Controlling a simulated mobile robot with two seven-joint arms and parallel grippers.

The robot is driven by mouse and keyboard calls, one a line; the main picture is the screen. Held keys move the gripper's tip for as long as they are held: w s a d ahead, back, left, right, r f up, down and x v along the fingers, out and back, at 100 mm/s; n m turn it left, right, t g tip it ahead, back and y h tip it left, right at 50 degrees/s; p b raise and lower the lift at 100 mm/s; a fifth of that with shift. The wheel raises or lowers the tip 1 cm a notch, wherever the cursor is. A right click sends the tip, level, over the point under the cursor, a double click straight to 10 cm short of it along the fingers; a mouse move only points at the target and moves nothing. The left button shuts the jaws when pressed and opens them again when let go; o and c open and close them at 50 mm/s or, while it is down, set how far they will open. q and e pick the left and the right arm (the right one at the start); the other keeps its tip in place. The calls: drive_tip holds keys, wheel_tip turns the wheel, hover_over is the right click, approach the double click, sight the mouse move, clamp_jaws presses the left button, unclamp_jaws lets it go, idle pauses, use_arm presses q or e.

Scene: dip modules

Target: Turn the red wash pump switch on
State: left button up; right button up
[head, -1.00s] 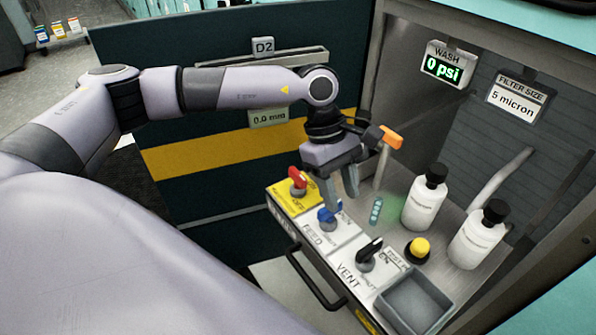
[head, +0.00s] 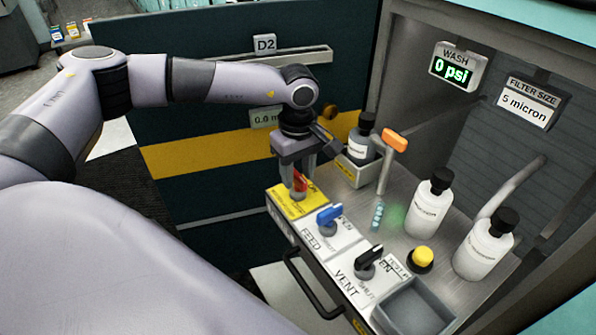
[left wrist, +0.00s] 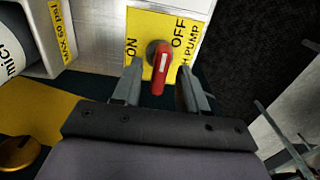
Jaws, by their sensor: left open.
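The red wash pump switch (head: 299,184) sits on a yellow plate (head: 284,203) at the left corner of the panel. In the left wrist view the red switch (left wrist: 160,68) shows on the yellow plate (left wrist: 190,25) with "ON" to its left and "OFF" to its upper right. Its handle points down toward my gripper. My left gripper (head: 297,178) is open just above the switch. In the left wrist view its fingers (left wrist: 158,88) stand either side of the handle, with gaps showing. My right gripper is not in view. The wash display (head: 455,68) reads 0 psi.
The blue feed switch (head: 328,216) and black vent switch (head: 369,259) stand along the panel nearby. White bottles (head: 428,203) and a yellow button (head: 421,255) lie farther right.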

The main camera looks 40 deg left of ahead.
use_arm(q)
clamp_jaws()
drive_tip(key=shift+n, duration=0.3)
drive_tip(key=n, duration=0.4)
drive_tip(key=shift+p, duration=0.4)
drive_tip(key=n, duration=0.4)
drive_tip(key=n+p, duration=0.1)
drive_tip(key=n, duration=0.6)
drive_tip(key=shift+p, duration=0.3)
drive_tip(key=shift+n, duration=1.3)
drive_tip(key=shift+w, duration=0.1)
unclamp_jaws()
